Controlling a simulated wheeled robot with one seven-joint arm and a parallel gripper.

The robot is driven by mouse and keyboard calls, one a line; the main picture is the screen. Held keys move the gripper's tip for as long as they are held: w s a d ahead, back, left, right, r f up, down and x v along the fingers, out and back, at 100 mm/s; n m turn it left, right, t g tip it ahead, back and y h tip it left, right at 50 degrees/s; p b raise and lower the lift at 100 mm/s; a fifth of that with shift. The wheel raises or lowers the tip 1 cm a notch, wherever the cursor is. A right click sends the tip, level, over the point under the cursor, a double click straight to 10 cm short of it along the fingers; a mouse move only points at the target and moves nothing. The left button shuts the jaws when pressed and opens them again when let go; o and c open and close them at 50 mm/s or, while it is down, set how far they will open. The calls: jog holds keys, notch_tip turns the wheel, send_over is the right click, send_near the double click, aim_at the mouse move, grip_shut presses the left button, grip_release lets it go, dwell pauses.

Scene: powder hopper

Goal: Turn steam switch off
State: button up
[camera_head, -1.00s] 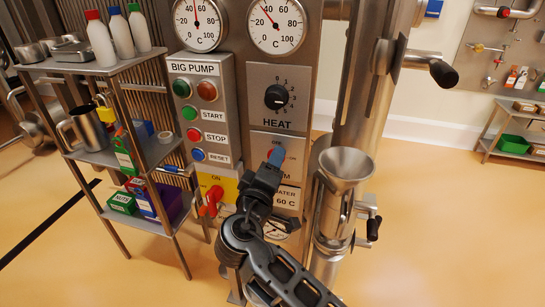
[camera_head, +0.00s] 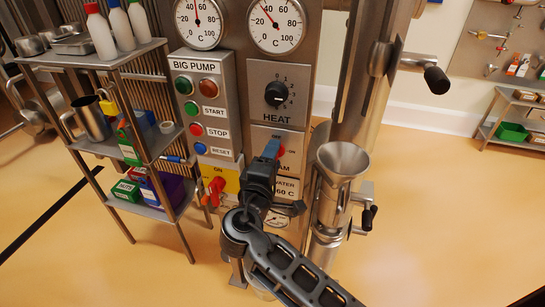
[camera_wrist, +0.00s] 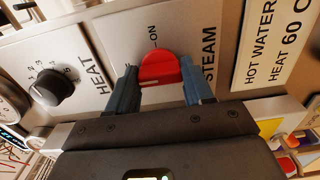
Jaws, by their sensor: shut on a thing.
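The steam switch is a red knob (camera_wrist: 158,67) on a grey panel, with "ON" and "STEAM" printed beside it in the wrist view. In the head view a little of the red knob (camera_head: 281,151) shows beside my fingers. My gripper (camera_wrist: 160,92) is shut on the knob, with one blue-grey finger on each side of it. My gripper also shows in the head view (camera_head: 270,150), against the panel below the heat dial.
The black heat dial (camera_head: 277,94) sits above the switch. The big pump box (camera_head: 205,110) with buttons and a red on-switch (camera_head: 216,188) are to the left. A steel hopper funnel (camera_head: 342,160) stands close on the right. A shelf (camera_head: 95,57) with bottles is further left.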

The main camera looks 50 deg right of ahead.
jog(key=o, duration=1)
jog(key=shift+o, duration=0.2)
jog(key=b+v, duration=0.1)
jog(key=v, duration=0.6)
jog(key=shift+a+b, duration=0.3)
jog(key=shift+a, duration=0.1)
jog(key=shift+s, duration=0.1)
